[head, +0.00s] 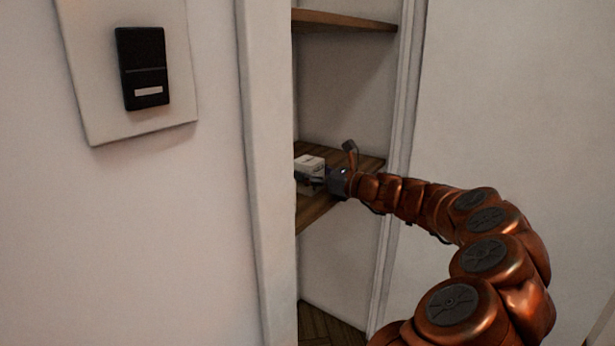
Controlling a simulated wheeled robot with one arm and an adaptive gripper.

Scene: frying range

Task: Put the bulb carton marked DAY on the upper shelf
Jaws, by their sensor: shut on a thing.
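A small white carton (309,163) is at the middle wooden shelf (318,212) of a narrow cupboard recess. Its left side is partly cut off by the white wall edge, and its marking is too small to read. My gripper (311,179) is shut on the carton from the right, with dark fingers along its front. I cannot tell whether the carton touches the shelf. A higher wooden shelf (345,20) crosses the recess near the top of the view; its visible part is empty.
A white post (268,180) hides the recess's left part. A white door frame (403,90) stands on the right. A black switch (143,68) on a pale plate is on the left wall. There is open space between the two shelves.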

